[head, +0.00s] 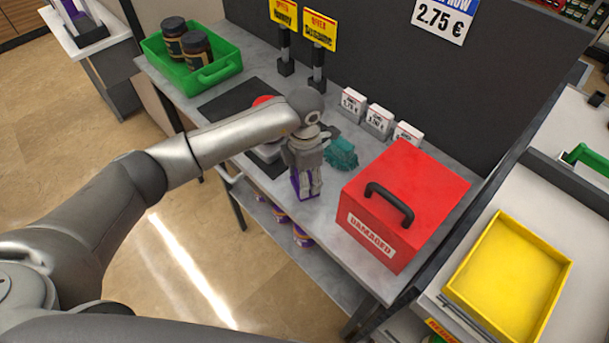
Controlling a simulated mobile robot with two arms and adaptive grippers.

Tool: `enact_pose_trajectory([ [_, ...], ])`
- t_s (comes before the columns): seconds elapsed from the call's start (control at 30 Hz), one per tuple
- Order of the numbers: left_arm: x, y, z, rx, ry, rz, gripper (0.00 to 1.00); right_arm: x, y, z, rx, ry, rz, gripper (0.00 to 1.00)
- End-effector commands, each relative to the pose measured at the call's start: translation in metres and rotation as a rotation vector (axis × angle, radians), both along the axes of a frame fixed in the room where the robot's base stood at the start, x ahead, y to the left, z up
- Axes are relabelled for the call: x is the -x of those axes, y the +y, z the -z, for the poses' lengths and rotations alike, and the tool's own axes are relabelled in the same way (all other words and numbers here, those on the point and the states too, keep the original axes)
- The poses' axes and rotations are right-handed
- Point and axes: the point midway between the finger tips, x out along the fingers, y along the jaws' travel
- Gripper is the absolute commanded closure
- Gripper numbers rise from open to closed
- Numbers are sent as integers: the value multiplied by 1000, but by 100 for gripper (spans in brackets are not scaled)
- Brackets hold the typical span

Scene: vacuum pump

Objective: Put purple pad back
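My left gripper (306,186) points down over the grey table, between the red "DAMAGED" box and the black mat. A purple piece (302,181), which looks like the purple pad, shows at and between its fingertips. The fingers cover much of it, and I cannot tell whether they are closed on it or whether it touches the table. A red and silver object (264,101) on the mat is partly hidden behind my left arm; it may be the vacuum pump. My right gripper is not in view.
The red box (405,205) stands close right of the gripper. A crumpled teal item (341,154) and small price boxes (378,121) lie behind it. A green crate (219,72) holds dark jars. A yellow tray (510,278) is at right. Purple-labelled tubs (301,237) sit below.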

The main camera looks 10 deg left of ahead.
Motion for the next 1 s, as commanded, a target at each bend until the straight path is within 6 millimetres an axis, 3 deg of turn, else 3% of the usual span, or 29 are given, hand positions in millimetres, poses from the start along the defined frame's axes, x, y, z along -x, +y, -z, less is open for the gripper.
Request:
enact_pose_trajectory([
  [0.17, 0, 0, 0, -1, 1, 0, 25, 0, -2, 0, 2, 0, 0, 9],
  [0.6, -1, 0, -7, 0, -2, 0, 25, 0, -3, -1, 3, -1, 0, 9],
  [1.0, -1, 0, -89, -1, -4, 1, 25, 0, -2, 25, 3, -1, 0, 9],
])
